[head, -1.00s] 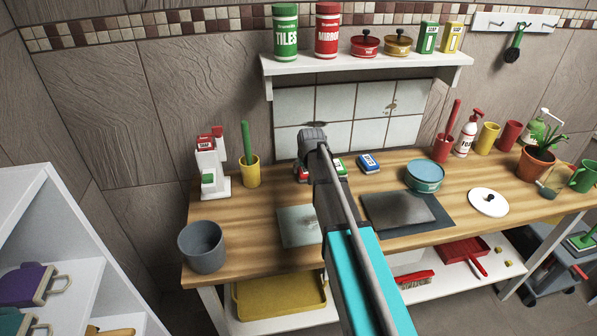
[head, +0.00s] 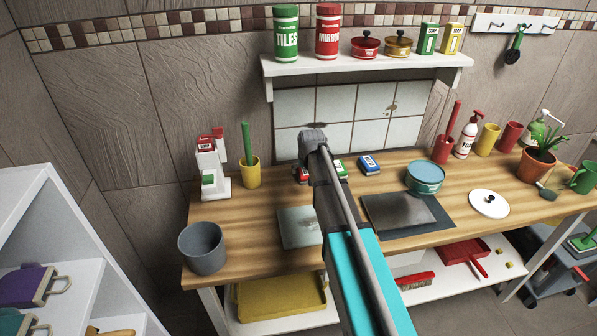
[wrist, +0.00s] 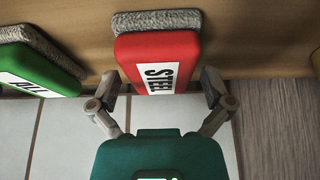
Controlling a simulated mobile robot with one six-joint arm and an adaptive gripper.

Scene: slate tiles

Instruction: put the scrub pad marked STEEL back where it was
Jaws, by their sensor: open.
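The red scrub pad marked STEEL (wrist: 158,62) has a grey scouring layer and lies on the wooden counter in the wrist view. My gripper (wrist: 160,80) is open, with one finger on each side of the pad's near end and gaps showing. In the head view, part of the red pad (head: 301,175) shows left of my arm, which hides the rest of it and my fingers. A green scrub pad (wrist: 38,72) lies left of the red one in the wrist view, close to the left finger.
In the head view, a blue pad (head: 369,164) lies right of the green pad (head: 341,167). White tiles (head: 350,115) stand behind. A shelf (head: 367,62) with canisters hangs above. A yellow cup (head: 250,173) is to the left, a teal tin (head: 425,177) to the right.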

